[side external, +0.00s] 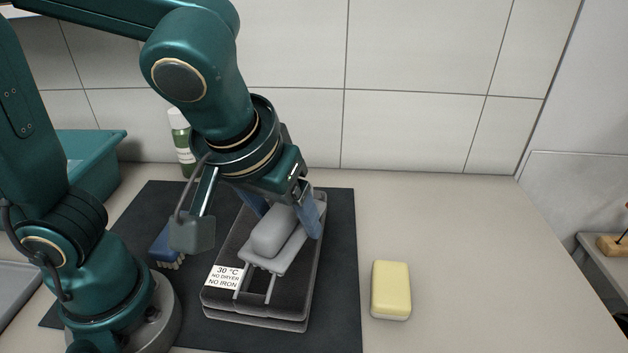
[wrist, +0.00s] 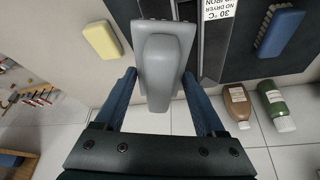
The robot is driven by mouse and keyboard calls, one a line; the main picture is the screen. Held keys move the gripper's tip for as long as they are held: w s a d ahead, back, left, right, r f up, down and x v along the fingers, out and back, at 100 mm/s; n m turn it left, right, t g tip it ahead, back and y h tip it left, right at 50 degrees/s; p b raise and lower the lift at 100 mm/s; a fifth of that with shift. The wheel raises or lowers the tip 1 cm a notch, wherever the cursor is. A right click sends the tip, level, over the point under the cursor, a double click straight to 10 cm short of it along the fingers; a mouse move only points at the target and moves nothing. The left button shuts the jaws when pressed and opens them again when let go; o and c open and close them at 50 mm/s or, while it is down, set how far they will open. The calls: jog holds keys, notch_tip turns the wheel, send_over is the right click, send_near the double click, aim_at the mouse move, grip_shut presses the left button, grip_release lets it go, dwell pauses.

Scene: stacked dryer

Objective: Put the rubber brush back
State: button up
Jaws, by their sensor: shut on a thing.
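The grey rubber brush (side external: 272,234) has a rounded handle on a wider flat base; small bumps show along its far edge in the wrist view (wrist: 163,70). My gripper (side external: 285,220) is shut on it, one blue finger on each side of the handle. In the wrist view the fingers (wrist: 159,78) flank the brush. It is over the dark folded cloth (side external: 225,262), which carries a white care label (side external: 224,277). I cannot tell whether its base touches the cloth. Pale strips show on the cloth in front of the brush.
A blue brush (side external: 165,245) with pale bristles lies on the dark mat (side external: 338,290), left of the cloth. A yellow sponge (side external: 391,288) lies on bare counter to the right. A green bottle (side external: 181,140), a brown bottle (wrist: 237,103) and a teal bin (side external: 95,160) are nearby.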

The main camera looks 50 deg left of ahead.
jog(key=shift+d+m, duration=0.15)
jog(key=shift+m, duration=0.25)
jog(key=w+r+m+h, duration=0.1)
jog(key=w+m, duration=0.2)
jog(key=w, duration=0.7)
jog(key=w+a+f+n, duration=0.35)
jog(key=w+a, duration=0.45)
jog(key=a, duration=0.4)
jog(key=shift+y, duration=0.4)
jog(key=w+d+f, duration=0.1)
jog(key=d+f, duration=0.1)
jog(key=d, duration=0.1)
jog(key=w+d+f, duration=0.1)
jog(key=d+f, duration=0.1)
jog(key=d, duration=0.2)
jog(key=w+d+f, duration=0.1)
jog(key=d+f, duration=0.1)
jog(key=d, duration=0.2)
jog(key=shift+w+f, duration=0.2)
jog(key=shift+f, duration=2.25)
jog(key=shift+f, duration=0.25)
